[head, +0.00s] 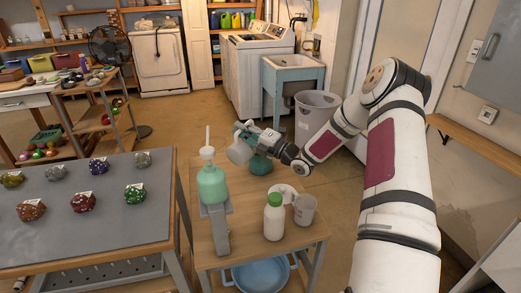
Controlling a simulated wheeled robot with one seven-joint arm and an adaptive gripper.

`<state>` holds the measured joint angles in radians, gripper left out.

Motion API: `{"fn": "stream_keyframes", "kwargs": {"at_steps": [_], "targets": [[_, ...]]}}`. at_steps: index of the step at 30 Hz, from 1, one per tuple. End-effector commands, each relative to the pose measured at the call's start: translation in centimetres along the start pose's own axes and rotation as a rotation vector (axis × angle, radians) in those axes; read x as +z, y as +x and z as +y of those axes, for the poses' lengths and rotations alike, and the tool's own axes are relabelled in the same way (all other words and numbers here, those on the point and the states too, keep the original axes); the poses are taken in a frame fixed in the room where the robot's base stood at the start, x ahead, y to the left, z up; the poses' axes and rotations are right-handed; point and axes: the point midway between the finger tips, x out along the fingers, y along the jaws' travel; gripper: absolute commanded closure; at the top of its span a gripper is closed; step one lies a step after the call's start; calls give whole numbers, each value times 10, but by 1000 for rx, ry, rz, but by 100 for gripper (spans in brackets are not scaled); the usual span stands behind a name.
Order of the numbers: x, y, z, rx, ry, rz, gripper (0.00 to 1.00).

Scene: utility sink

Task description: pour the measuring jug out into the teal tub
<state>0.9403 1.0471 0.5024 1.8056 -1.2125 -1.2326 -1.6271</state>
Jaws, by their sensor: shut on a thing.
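My gripper (245,136) is above the far part of the small wooden table, shut on a pale grey vessel that looks like the measuring jug (238,152). The jug looks tilted; its contents cannot be made out. A rounded dark teal vessel, apparently the teal tub (262,166), stands on the table just right of the jug and below my gripper, which partly covers it. I cannot tell whether the jug's mouth is over the tub.
A blue basin (262,277) is below. A grey bin (316,115) and a utility sink (292,75) stand behind.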

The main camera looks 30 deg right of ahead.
Motion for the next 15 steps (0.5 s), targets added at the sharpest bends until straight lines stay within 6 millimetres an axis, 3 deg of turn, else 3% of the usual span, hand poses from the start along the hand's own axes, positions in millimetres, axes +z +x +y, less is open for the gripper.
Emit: {"fn": "stream_keyframes", "kwargs": {"at_steps": [15], "targets": [[9,1,4,1,49,-10,100]]}}
